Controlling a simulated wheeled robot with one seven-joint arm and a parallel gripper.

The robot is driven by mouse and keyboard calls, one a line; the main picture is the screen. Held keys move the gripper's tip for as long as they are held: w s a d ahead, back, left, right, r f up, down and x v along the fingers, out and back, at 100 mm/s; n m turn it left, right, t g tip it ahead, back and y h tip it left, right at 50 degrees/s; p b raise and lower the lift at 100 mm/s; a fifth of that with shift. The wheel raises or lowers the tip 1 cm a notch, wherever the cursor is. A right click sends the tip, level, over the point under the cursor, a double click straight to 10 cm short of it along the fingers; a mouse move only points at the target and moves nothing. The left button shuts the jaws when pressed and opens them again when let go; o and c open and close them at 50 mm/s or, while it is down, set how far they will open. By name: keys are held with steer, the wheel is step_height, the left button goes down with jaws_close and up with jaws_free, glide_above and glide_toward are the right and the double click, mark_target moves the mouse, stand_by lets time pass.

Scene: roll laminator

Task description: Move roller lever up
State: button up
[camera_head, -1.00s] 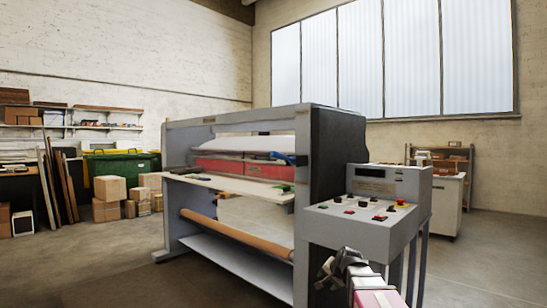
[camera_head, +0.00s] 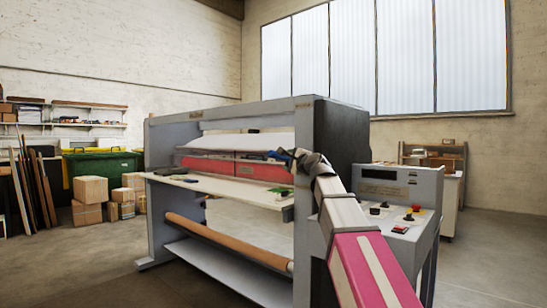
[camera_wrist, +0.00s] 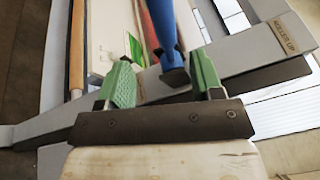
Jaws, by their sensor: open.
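The roller lever (camera_wrist: 165,30) is a blue bar with a dark end, seen close up in the wrist view. It also shows in the head view as a small blue shape (camera_head: 279,155) at the right end of the laminator's opening. My gripper (camera_wrist: 162,80) is open, with one green-padded finger on each side of the lever's dark end. I cannot tell whether either finger touches it. In the head view my gripper (camera_head: 306,160) is beside the lever, partly hiding it. A "ROLLER UP" label (camera_wrist: 286,37) is on the grey frame to the right.
The laminator's grey side frame (camera_head: 304,215) stands close by my arm. A feed table (camera_head: 225,190) juts out below the red bar. The control panel (camera_head: 384,190) with buttons is right of my arm. Open floor (camera_head: 90,265) lies to the left.

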mark_target(279, 156)
steer(key=x, duration=1.1)
steer(key=shift+a+r, duration=0.1)
steer(key=shift+r, duration=0.15)
steer(key=shift+s, duration=0.1)
jaws_close()
